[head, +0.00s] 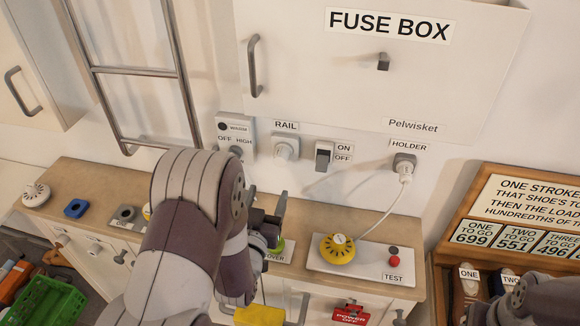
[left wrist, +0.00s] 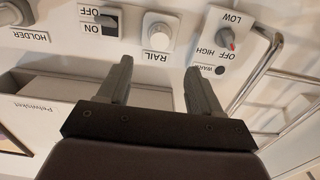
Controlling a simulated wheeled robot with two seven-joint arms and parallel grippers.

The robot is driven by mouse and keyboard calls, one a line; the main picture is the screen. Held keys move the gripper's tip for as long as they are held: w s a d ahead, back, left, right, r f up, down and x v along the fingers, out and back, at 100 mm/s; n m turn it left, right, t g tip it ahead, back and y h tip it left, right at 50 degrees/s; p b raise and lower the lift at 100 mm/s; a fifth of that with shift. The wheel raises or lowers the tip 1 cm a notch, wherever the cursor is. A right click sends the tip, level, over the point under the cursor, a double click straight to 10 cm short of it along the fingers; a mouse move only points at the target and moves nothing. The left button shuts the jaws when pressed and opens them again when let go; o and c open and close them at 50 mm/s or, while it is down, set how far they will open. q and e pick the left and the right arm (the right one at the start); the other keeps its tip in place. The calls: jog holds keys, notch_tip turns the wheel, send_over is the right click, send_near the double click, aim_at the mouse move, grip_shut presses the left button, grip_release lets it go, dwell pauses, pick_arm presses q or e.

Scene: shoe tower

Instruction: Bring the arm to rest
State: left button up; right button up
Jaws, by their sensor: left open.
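My left arm reaches up from the bottom of the head view, and its gripper (head: 277,222) is over the worktop, in front of the wall switches. In the left wrist view the gripper (left wrist: 160,70) is open, its two fingers apart with nothing between them. The RAIL knob (left wrist: 157,30) shows beyond the fingertips. A green thing on the worktop is partly hidden behind the gripper in the head view. Part of my right arm (head: 535,305) shows at the lower right; its gripper is not seen.
The worktop (head: 215,190) carries a yellow round device (head: 337,249) on a white TEST plate, with a cord to the HOLDER socket (head: 404,165). The fuse box (head: 350,75) and a metal ladder (head: 137,72) are behind. A wooden sign board (head: 530,205) stands right.

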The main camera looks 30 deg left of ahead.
pick_arm(q)
jog(key=s+f+g, duration=0.1)
jog(key=f+g, duration=0.1)
jog(key=f, duration=0.1)
jog(key=s+f+g+h, duration=0.1)
jog(key=f+g, duration=0.2)
jog(key=s+d+f+g+h, duration=0.1)
jog(key=f+g, duration=0.1)
jog(key=f, duration=0.2)
jog(key=shift+s+f+g, duration=0.1)
jog(key=shift+s+g, duration=0.05)
jog(key=shift+g, duration=0.15)
jog(key=s+d+r+m+g+h, duration=0.1)
jog(key=s+d+r+g+h, duration=0.1)
jog(key=s+d+g, duration=0.45)
jog(key=shift+m+g, duration=0.9)
jog(key=shift+g, duration=0.05)
jog(key=r, duration=0.1)
jog(key=d+r, duration=0.1)
jog(key=r, duration=0.1)
jog(key=d+r, duration=0.1)
jog(key=r, duration=0.1)
jog(key=shift+s+d, duration=0.15)
jog(key=shift+s, duration=0.1)
